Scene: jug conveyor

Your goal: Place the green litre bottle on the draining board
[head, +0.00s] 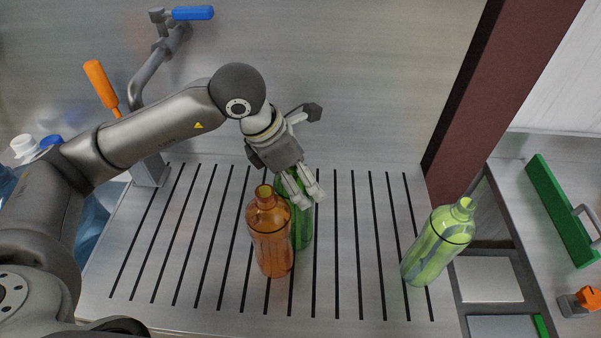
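A darker green bottle (304,232) is upright over the slotted draining board (345,290), partly hidden behind an orange bottle and my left gripper. I cannot tell whether its base touches the board. My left gripper (305,195) comes down from above with its fingers at the top of this bottle. The bottle's neck is hidden, so I cannot tell whether the fingers are closed on it. A lighter green bottle (437,246) stands at the board's right edge. I cannot tell which green bottle is the litre one. My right gripper is not in view.
The orange bottle (270,240) stands in front of the darker green bottle, close to it or touching. A tap with a blue handle (193,13) and an orange lever (101,88) are at the back left. The board between the orange and lighter green bottles is clear.

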